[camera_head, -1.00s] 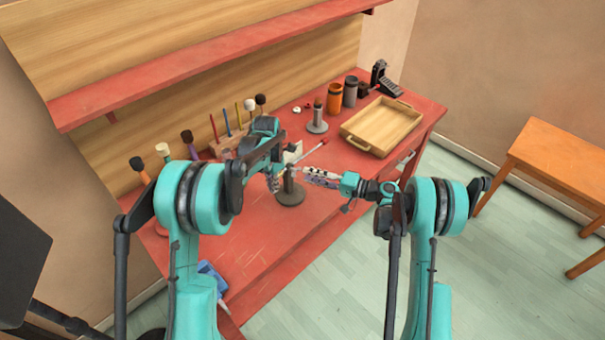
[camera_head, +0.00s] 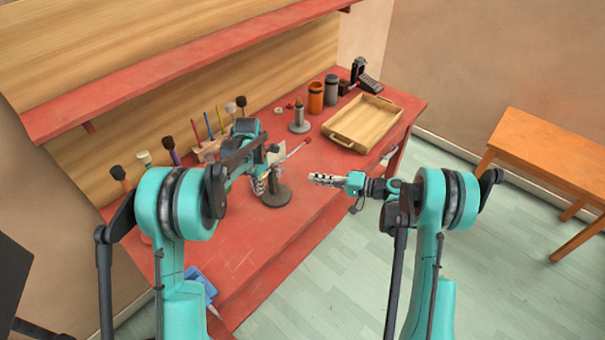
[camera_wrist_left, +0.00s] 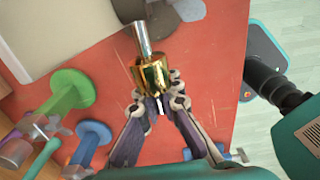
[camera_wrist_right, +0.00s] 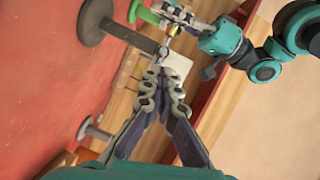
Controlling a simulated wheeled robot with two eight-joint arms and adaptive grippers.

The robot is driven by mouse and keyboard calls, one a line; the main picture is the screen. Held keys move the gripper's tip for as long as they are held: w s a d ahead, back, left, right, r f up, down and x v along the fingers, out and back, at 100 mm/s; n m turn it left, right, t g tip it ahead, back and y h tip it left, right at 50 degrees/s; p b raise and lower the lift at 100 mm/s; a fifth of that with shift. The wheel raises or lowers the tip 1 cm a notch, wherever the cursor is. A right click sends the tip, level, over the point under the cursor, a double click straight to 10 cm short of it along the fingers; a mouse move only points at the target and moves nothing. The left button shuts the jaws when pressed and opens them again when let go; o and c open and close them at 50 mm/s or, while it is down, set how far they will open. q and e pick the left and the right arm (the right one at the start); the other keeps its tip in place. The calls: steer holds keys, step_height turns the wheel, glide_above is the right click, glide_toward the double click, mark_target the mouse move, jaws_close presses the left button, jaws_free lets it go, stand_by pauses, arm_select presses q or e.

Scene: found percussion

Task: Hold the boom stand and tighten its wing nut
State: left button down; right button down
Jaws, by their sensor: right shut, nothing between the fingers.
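I cannot make out the wing nut clearly.
A wooden tray (camera_head: 337,140), an orange can (camera_head: 316,98) and a small grey stand (camera_head: 299,121) sit farther back. Several mallets stand along the back left. A blue object (camera_head: 201,283) lies at the bench's front edge. The bench right of the stand is clear.

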steer(key=s+a+r+n+t+h, duration=0.1)
steer(key=s+a+r+n+h, duration=0.1)
steer(key=a+r+n+h, duration=0.35)
steer(key=s+a+r+n+t+h, duration=0.25)
steer(key=r+n+h, duration=0.25)
steer(key=r+n, duration=0.25)
glide_above(285, 169)
steer(key=s, duration=0.4)
step_height(285, 169, down, 6)
steer(key=shift+g, duration=0.45)
steer(key=shift+w+f, duration=0.35)
steer(key=shift+f, duration=0.4)
steer(key=shift+w+f, duration=0.3)
steer(key=shift+f, duration=0.5)
steer(key=shift+w+f, duration=0.35)
steer(key=shift+f, duration=0.4)
steer(key=shift+w+d+f, duration=0.15)
steer(key=shift+f, duration=0.1)
steer(key=shift+w+d+f+m+g, duration=0.1)
steer(key=shift+d+f+m+g, duration=0.05)
steer(key=shift+d+m+g, duration=0.15)
